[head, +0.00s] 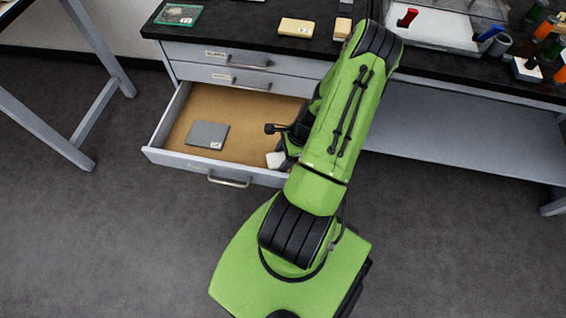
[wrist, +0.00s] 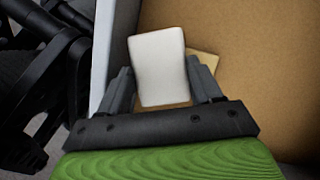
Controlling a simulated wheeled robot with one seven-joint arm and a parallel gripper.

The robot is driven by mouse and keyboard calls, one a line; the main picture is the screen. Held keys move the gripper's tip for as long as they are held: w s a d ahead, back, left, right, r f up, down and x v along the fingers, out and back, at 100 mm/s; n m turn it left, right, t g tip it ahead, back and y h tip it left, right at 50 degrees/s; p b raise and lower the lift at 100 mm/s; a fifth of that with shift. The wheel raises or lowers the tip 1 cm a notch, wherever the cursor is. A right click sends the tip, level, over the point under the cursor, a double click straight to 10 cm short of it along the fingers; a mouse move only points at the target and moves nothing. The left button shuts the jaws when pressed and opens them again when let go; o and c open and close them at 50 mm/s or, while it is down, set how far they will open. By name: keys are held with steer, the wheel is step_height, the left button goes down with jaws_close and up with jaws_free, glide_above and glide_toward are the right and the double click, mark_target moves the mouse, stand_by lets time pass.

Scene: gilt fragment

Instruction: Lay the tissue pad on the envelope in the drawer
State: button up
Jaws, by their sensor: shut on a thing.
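A white tissue pad (wrist: 160,66) stands between the fingers of my gripper (wrist: 162,84), which is shut on it. In the head view the white pad (head: 275,159) shows at the right front of the open drawer (head: 170,156), beside my arm. A pale tan flat piece (wrist: 209,60), which looks like the envelope, lies on the drawer floor beyond the pad in the wrist view, partly hidden by the pad and a finger. My arm hides that area in the head view. The pad appears above the floor, apart from the tan piece; the exact gap is unclear.
A grey flat piece with a small label (head: 207,135) lies in the drawer's left-middle part. The drawer's front wall (wrist: 103,48) is close to my left finger. Two closed drawers (head: 215,75) are above. The bench top (head: 240,30) holds boxes and a greenish plate.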

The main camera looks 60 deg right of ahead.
step_height(320, 180, down, 3)
steer(key=shift+f+b, duration=0.15)
steer(key=shift+b, duration=0.35)
steer(key=shift+f, duration=0.2)
steer(key=o, duration=0.7)
steer(key=shift+r, duration=0.1)
